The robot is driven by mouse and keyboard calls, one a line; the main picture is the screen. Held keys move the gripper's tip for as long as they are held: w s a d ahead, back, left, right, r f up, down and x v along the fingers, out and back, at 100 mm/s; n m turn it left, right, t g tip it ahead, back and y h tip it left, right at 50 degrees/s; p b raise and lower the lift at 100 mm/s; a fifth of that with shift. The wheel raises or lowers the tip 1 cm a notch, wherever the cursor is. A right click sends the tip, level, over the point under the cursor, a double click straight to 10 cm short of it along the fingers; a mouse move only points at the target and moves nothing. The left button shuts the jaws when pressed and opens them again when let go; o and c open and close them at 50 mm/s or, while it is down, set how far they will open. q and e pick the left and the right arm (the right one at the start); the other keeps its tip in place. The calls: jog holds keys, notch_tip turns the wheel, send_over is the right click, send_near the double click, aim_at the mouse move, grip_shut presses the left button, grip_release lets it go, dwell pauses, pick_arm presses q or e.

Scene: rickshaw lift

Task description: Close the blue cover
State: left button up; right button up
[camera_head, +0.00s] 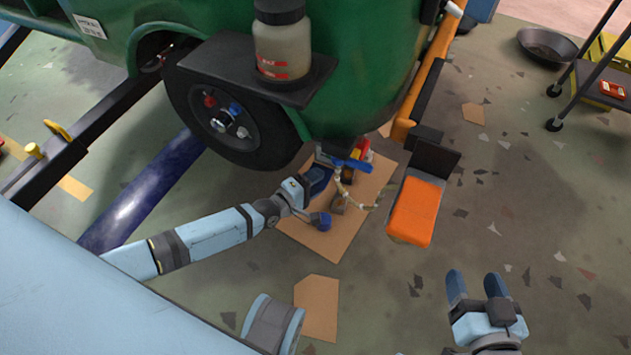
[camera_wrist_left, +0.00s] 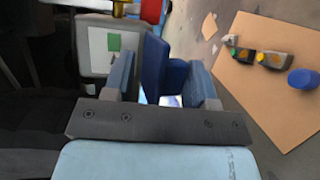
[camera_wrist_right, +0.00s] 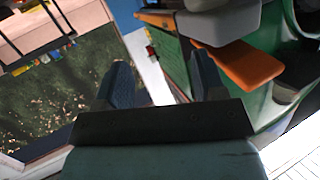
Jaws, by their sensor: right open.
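The blue cover appears as a bright blue flap (camera_head: 354,164) under the green vehicle, just beyond my left gripper (camera_head: 322,172). In the left wrist view a dark blue panel (camera_wrist_left: 157,68), probably this cover, stands between the fingers of my left gripper (camera_wrist_left: 163,78), in front of a grey box (camera_wrist_left: 100,55) with a green mark. The fingers are apart. I cannot tell whether they touch the panel. My right gripper (camera_head: 474,284) is open and empty over the floor at lower right. It also shows open in the right wrist view (camera_wrist_right: 163,80).
The green vehicle (camera_head: 350,90) with its black wheel (camera_head: 195,105) overhangs the left gripper. A cardboard sheet (camera_head: 305,238) carries small parts and a round blue object (camera_head: 321,222). An orange pad (camera_head: 416,212) juts out nearby. The floor at right is mostly clear, with a black pan (camera_head: 547,45) farther back.

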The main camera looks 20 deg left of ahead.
pick_arm(q)
jog(key=p+v, duration=0.2)
jog(key=v, duration=1.1)
jog(key=shift+s, duration=0.3)
pick_arm(e)
jog(key=f, duration=0.1)
jog(key=s+d+f+g, duration=0.1)
jog(key=d+f+g+h, duration=0.1)
jog(key=f, duration=0.1)
jog(key=shift+s+d, duration=0.1)
jog(key=shift+s, duration=0.3)
pick_arm(q)
jog(key=shift+a, duration=0.15)
